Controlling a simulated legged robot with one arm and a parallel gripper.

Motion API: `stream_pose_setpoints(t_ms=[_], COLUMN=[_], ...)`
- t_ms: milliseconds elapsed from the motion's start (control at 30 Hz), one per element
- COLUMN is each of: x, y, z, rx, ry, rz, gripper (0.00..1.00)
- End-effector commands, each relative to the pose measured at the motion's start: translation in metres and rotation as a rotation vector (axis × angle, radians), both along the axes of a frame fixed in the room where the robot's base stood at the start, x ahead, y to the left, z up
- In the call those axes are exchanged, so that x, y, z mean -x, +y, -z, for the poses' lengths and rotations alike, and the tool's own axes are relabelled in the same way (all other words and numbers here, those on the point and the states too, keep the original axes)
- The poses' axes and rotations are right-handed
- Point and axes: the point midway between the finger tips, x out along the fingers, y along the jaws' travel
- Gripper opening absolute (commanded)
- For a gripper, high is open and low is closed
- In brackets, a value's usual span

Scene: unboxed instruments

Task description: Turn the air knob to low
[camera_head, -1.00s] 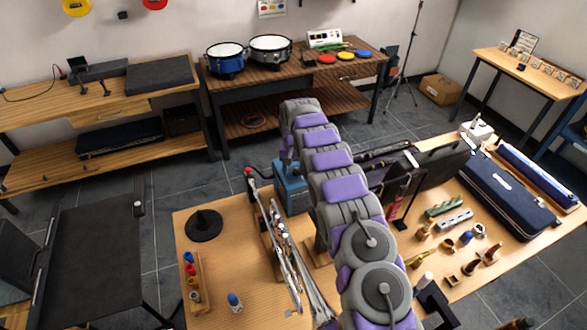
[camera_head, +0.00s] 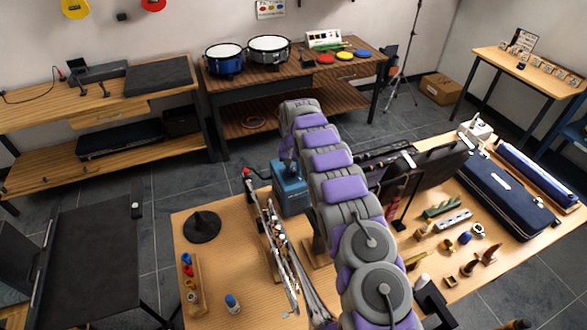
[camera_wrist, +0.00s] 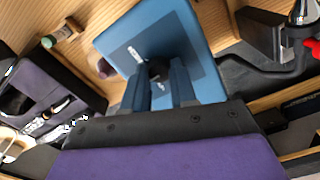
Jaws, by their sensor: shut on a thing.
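The blue box (camera_head: 288,192) stands on the front wooden table, left of my arm in the head view. In the wrist view the box's blue face (camera_wrist: 192,32) fills the upper middle, with a darker panel carrying small white lettering. A dark round air knob (camera_wrist: 157,70) sits on that panel. My gripper (camera_wrist: 160,80) reaches to the panel, with its two dark fingers on either side of the knob, shut on it. The fingers hide part of the knob, and its setting is too small to read.
Silver brass-instrument parts (camera_head: 280,250) lie close left of the box. A black round stand base (camera_head: 202,227) and a small rack of coloured items (camera_head: 189,280) are further left. Dark cases (camera_head: 440,165) and small parts crowd the right. Bare tabletop shows at front left.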

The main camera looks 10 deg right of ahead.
Motion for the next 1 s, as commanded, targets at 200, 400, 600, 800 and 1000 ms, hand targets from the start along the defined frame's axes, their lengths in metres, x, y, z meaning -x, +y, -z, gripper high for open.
stream_pose_setpoints(t_ms=[200, 400, 600, 800, 1000], x=[0.0005, 0.0007, 0.0008, 0.0010, 0.0010], y=[-0.0011, -0.0014, -0.0019, -0.0012, -0.0020], z=[-0.0009, -0.0014, -0.0017, -0.0017, -0.0013], rx=[0.002, 0.001, 0.000, 0.001, 0.000], ry=[0.002, 0.004, 0.003, 0.003, 0.002], rz=[-0.082, -0.234, -0.422, -0.612, -0.782], gripper=[0.00, 0.00, 0.00, 0.00, 0.00])
